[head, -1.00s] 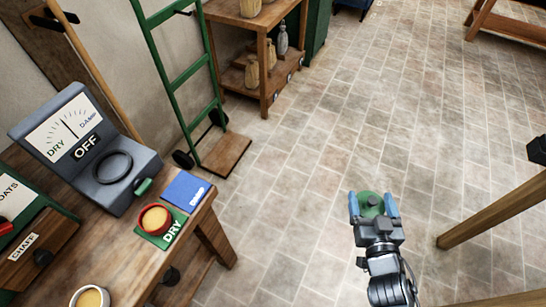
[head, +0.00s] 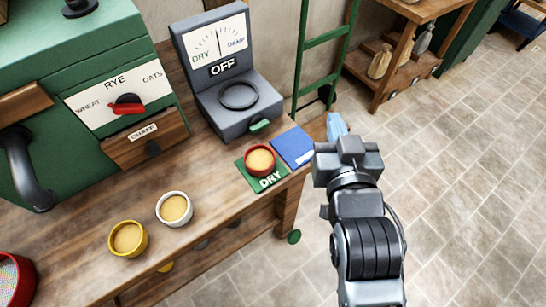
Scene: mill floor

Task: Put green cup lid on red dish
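A small red dish (head: 247,163) with tan filling stands on the green DRY card (head: 270,182) near the table's right end. My gripper (head: 337,125) is past the table's right edge, right of the dish and blue card. Only blue finger surface shows beyond the wrist; the grip is hidden, and I cannot see a lid in it. A small green disc (head: 294,237), which looks like the green cup lid, lies low by the foot of the table leg, apparently on the floor.
A blue card (head: 293,146) lies beside the DRY card. The grey meter reading OFF (head: 225,116) stands behind. A white cup (head: 162,216), yellow cup (head: 114,245) and larger red bowl (head: 27,289) stand left. A green machine (head: 85,62) fills the back left.

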